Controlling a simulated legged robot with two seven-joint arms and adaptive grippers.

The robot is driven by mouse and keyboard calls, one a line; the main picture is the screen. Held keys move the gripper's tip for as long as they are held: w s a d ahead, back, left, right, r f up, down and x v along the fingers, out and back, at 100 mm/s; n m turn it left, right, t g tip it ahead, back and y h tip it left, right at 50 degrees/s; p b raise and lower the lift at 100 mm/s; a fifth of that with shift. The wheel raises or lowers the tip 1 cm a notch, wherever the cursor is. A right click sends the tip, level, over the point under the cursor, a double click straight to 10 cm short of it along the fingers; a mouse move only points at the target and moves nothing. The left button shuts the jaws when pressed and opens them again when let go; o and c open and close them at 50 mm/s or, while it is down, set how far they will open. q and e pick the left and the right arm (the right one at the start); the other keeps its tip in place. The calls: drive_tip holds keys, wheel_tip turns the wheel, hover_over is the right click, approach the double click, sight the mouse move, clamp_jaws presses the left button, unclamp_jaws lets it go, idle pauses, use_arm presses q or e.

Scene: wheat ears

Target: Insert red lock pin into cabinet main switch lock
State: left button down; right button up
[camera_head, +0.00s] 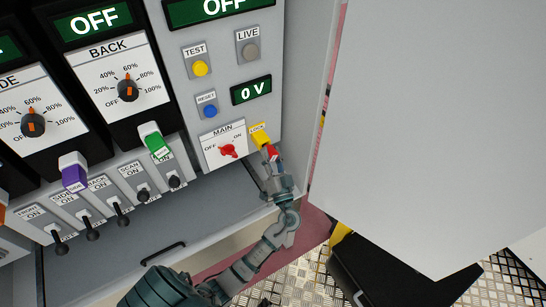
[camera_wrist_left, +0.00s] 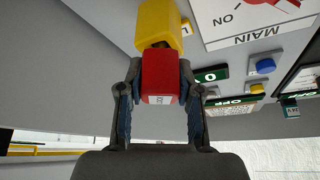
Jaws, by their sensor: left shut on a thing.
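My left gripper (camera_head: 271,158) is shut on the red lock pin (camera_head: 273,152) at the lower right of the cabinet panel. In the left wrist view, the gripper (camera_wrist_left: 160,82) has a finger on each side of the red block (camera_wrist_left: 160,73). The yellow lock (camera_head: 260,137) is on the panel, right of the red main switch (camera_head: 228,151). It also shows in the wrist view (camera_wrist_left: 158,22), directly beyond the pin. The pin's front end meets or overlaps the lock's outline; I cannot tell how deep it sits. My right gripper is not in view.
The panel holds a yellow test button (camera_head: 200,68), a blue reset button (camera_head: 210,111) and a 0 V display (camera_head: 251,90). Purple (camera_head: 74,177) and green (camera_head: 155,145) covers and several toggles are to the left. An open grey door (camera_head: 420,120) stands close on the right.

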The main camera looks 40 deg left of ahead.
use_arm(q)
drive_tip(key=shift+w+a, duration=0.2)
drive_tip(key=shift+a, duration=0.3)
drive_tip(key=c, duration=0.7)
unclamp_jaws()
drive_tip(key=v, duration=1.2)
drive_tip(key=shift+d, duration=0.1)
